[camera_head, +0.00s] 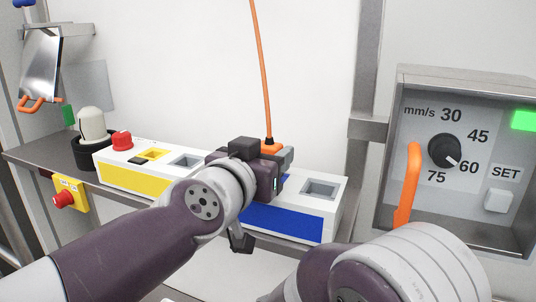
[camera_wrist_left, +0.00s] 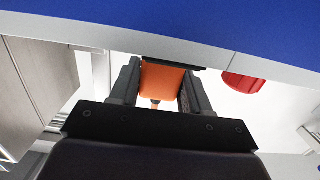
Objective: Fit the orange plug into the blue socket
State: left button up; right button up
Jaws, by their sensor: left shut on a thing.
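The orange plug (camera_head: 271,147) has an orange cable rising from its top. My left gripper (camera_head: 268,163) is shut on it, over the middle of the white box and near the blue front panel (camera_head: 283,221). In the left wrist view the plug (camera_wrist_left: 161,80) sits between the two dark fingers, with a blue panel across the top. The box's top has a square grey opening (camera_head: 320,188) above the blue panel, right of the plug. My gripper hides part of the top, so I cannot tell whether another opening lies under the plug. My right gripper is not in view.
A dial box (camera_head: 457,209) with an orange handle (camera_head: 408,187) stands right. A bottle-like white object (camera_head: 92,122) stands left.

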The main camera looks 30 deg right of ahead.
pick_arm(q)
jog(key=shift+f+b, duration=0.3)
jog(key=shift+f, duration=0.05)
jog(key=o, duration=1.1)
jog(key=shift+o, duration=0.2)
jog(key=p+v, duration=0.1)
jog(key=v, duration=1.1)
jog(key=shift+s+a, duration=0.2)
jog(key=shift+a, duration=0.05)
jog(key=shift+a+r, duration=0.1)
